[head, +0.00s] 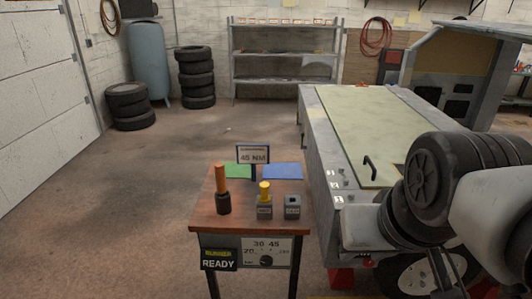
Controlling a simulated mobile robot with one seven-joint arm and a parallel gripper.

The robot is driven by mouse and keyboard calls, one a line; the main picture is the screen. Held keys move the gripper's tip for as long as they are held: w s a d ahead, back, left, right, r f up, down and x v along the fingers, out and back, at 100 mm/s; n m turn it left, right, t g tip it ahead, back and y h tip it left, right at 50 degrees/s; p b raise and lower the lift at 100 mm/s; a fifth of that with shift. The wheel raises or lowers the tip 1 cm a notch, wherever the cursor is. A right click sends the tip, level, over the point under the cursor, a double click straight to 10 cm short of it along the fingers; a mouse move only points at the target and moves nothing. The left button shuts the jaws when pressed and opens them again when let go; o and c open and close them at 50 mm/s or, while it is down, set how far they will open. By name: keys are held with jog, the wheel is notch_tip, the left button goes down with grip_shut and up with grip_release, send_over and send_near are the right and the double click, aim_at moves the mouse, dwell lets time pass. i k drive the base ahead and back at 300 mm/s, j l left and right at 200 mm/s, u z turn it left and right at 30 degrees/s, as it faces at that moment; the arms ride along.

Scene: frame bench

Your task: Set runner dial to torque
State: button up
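The runner dial (266,260) is a small black knob on a grey panel (282,246) on the front of a small wooden stand (238,222). Numbers including 20, 30 and 45 are printed around it. Which way the knob points is too small to tell. A dark display (219,260) left of the panel reads "RUNNER READY". A sign (253,155) at the back of the stand appears to read "45 NM". My gripper is not in view.
On the stand are an orange-handled tool (222,190), a yellow-topped piece in a grey block (265,200), a second grey block (292,207), and green and blue pads. Floor left of the stand is clear.

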aim_at(267, 261)
jog(key=u, duration=0.45)
jog(key=i+j+z, duration=0.2)
jog(key=j, duration=0.15)
jog(key=j+z, duration=0.25)
jog(key=j, duration=0.15)
jog(key=i, duration=0.4)
jog(key=i+j+z, duration=0.1)
jog(key=j, duration=0.15)
jog(key=j+z, duration=0.45)
jog(key=j, duration=0.9)
jog(key=k, duration=0.1)
